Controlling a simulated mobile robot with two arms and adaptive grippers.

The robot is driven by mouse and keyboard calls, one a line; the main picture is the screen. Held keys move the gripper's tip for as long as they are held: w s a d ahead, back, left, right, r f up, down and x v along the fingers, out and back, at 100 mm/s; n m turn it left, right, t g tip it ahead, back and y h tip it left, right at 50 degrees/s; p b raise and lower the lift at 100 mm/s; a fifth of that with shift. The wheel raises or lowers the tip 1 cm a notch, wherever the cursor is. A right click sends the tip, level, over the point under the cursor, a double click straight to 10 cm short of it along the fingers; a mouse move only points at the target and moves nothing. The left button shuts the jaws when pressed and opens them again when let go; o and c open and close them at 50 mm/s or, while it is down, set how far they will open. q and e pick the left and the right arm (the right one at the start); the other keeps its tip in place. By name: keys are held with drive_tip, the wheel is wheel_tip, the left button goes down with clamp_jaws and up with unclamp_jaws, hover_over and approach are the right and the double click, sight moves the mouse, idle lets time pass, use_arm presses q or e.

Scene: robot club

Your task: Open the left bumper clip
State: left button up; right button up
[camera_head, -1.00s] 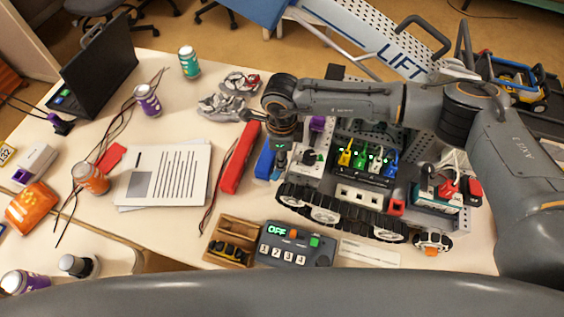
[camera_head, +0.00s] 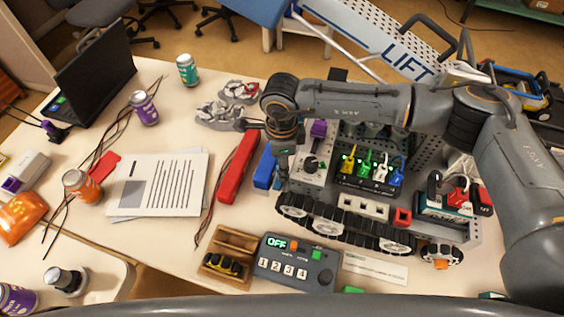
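A tracked robot (camera_head: 345,222) with a perforated metal chassis stands on the table. A red bar (camera_head: 238,168) and a blue block (camera_head: 265,168) lie at its left end, the blue one closest to the chassis; I cannot tell which part is the left bumper clip. My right arm reaches across from the right. Its gripper (camera_head: 283,170) points down between the blue block and the chassis's left end. The fingertips are small and dark there, so their opening and any contact are unclear. My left gripper is out of view.
A control box reading OFF (camera_head: 295,262) and a wooden tray (camera_head: 230,243) stand in front of the tracked robot. Papers (camera_head: 158,184), loose wires, cans and a laptop (camera_head: 95,70) are to the left. A metal LIFT ramp (camera_head: 385,50) is behind.

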drive_tip(key=shift+o, duration=0.3)
wheel_tip(320, 180, up, 12)
idle(0.5)
idle(0.4)
